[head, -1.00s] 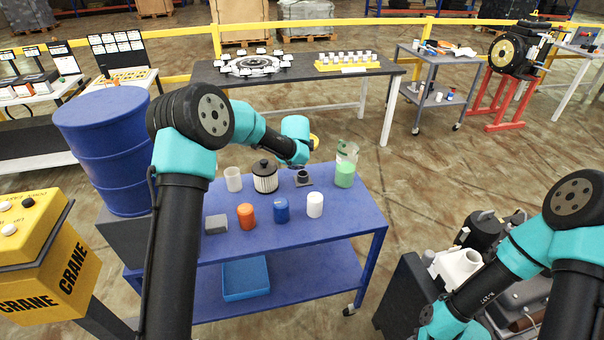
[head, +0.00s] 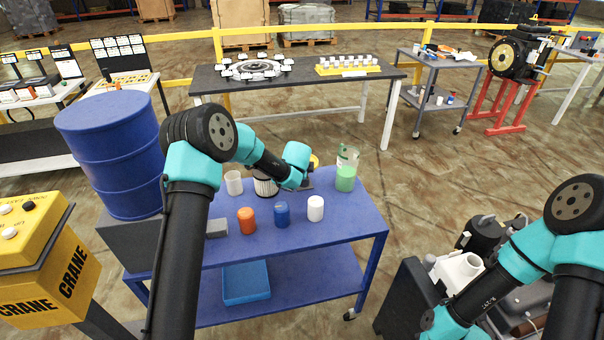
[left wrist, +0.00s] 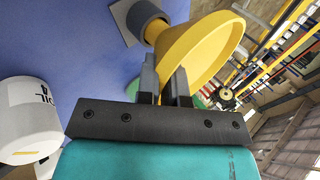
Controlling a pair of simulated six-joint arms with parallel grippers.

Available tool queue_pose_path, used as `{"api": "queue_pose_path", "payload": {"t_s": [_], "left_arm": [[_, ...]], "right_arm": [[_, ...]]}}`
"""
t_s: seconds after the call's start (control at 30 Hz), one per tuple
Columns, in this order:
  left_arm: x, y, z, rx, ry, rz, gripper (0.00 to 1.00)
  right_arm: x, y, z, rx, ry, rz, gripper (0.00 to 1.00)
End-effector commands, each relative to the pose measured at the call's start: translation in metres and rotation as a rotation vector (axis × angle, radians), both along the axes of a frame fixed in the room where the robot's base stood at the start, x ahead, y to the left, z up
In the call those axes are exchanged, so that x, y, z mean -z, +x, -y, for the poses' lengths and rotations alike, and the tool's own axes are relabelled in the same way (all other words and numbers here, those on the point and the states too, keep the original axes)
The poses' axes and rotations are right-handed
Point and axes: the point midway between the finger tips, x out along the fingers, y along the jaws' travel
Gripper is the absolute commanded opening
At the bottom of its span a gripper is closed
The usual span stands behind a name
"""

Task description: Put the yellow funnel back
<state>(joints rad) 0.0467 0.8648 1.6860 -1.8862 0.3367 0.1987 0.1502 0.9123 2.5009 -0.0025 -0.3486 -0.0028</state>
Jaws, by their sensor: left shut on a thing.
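The yellow funnel (left wrist: 205,48) is held by its side between the fingers of my left gripper (left wrist: 166,85). Its cone is tilted in the left wrist view, and its spout end is at the mouth of a short grey round holder (left wrist: 143,18) on a square plate. I cannot tell whether the spout is inside the holder. In the head view only a bit of the funnel (head: 315,161) shows beside my left wrist. The holder's dark base (head: 307,185) is mostly hidden there. My right gripper is out of view.
The blue cart (head: 345,222) carries a pleated filter (head: 265,187), a white cup (head: 233,183), a green-filled jug (head: 346,172), and orange (head: 246,220), blue (head: 281,214) and white (head: 316,208) containers. A white lettered cylinder (left wrist: 28,118) is close left of my gripper.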

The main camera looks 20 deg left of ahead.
Motion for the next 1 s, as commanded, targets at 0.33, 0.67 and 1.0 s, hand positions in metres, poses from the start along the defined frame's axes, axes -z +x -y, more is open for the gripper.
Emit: {"api": "queue_pose_path", "payload": {"t_s": [0.33,0.67,1.0], "left_arm": [[0.0074,0.0001,0.0004,0.001,-0.001,0.001,0.00],[0.0096,0.0001,0.0003,0.001,-0.001,0.001,0.26],[0.0087,0.0001,0.0004,0.001,-0.001,0.001,0.34]], "right_arm": [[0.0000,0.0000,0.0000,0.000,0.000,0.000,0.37],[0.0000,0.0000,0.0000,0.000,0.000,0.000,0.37],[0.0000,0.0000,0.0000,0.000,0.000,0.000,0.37]]}}
